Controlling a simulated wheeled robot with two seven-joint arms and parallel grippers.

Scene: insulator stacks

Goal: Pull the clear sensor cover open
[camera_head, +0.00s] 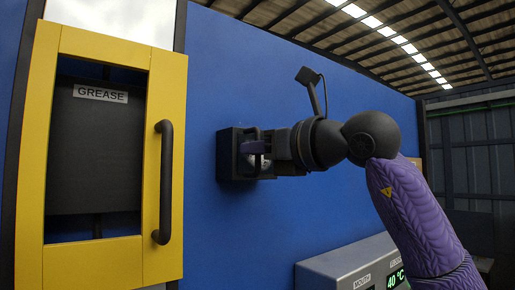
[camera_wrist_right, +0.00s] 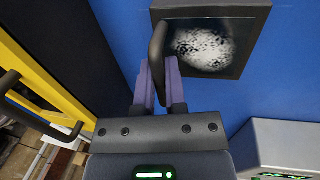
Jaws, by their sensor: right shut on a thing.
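The sensor box (camera_head: 226,157) is a dark square housing on the blue wall, just left of centre in the head view. In the wrist view its cover (camera_wrist_right: 262,20) shows as a dark frame around a clear pane (camera_wrist_right: 205,47) with a speckled grey-white surface behind it. A dark upright handle (camera_wrist_right: 158,45) stands at the cover's left side. My right gripper (camera_head: 257,148) reaches the box from the right, its purple fingers (camera_wrist_right: 160,85) shut on the handle. The gripper partly hides the cover in the head view; I cannot tell whether the cover is ajar. My left gripper is not in view.
A yellow-framed door (camera_head: 110,45) with a dark bar handle (camera_head: 164,180) and a GREASE label (camera_head: 101,93) stands to the left. A grey panel with a green temperature display (camera_head: 396,278) juts out below right. Blue wall around the box is bare.

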